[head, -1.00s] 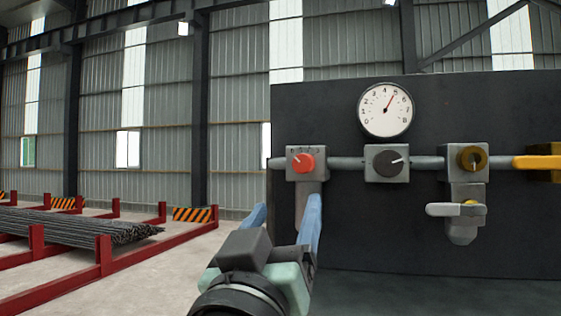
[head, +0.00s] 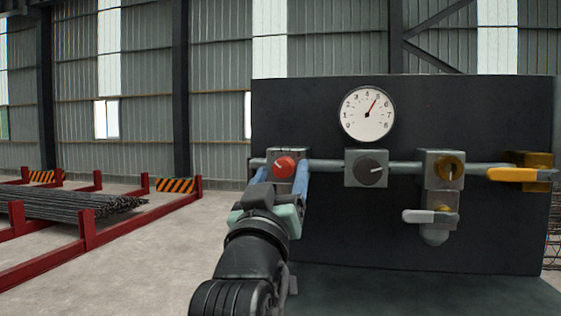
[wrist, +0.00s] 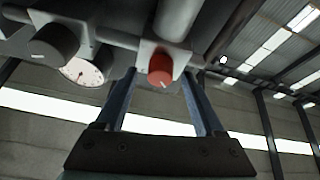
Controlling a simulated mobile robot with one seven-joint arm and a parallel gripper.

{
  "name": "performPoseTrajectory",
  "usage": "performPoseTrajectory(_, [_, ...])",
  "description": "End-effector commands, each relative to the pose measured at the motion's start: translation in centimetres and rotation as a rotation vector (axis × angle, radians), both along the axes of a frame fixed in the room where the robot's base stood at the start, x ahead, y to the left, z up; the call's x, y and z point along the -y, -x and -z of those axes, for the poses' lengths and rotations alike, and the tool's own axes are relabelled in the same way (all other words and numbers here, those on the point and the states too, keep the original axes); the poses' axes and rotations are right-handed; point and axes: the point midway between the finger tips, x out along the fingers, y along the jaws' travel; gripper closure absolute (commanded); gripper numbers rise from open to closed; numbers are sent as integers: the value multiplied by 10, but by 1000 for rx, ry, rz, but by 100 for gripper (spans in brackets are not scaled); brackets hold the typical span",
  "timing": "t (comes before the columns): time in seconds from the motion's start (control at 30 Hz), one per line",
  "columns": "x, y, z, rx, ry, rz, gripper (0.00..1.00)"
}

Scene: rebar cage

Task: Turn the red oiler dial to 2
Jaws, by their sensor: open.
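The red oiler dial (head: 285,167) sits on a grey block (head: 300,154) at the left end of the pipe on the dark panel. A white pointer line shows on its face, toward the upper left in the head view; the scale marks above it are too small to read. My gripper (head: 283,178) is open, its blue fingers reaching up toward the block on either side of the dial's lower part. In the wrist view the red dial (wrist: 161,69) lies between the two fingers (wrist: 158,85), with gaps on both sides. Contact is not visible.
A round gauge (head: 368,114) hangs above. Red racks with rebar (head: 70,205) stand left on open floor.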

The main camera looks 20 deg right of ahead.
Motion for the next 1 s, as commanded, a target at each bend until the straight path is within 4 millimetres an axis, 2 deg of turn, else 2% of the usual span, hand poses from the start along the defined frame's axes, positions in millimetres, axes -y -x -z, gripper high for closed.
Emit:
performPoseTrajectory(0.33, [2,-3,-1,0,0,0,30])
performPoseTrajectory(0.73, [2,-3,-1,0,1,0,100])
performPoseTrajectory(1.0, [2,-3,1,7,-9,1,100])
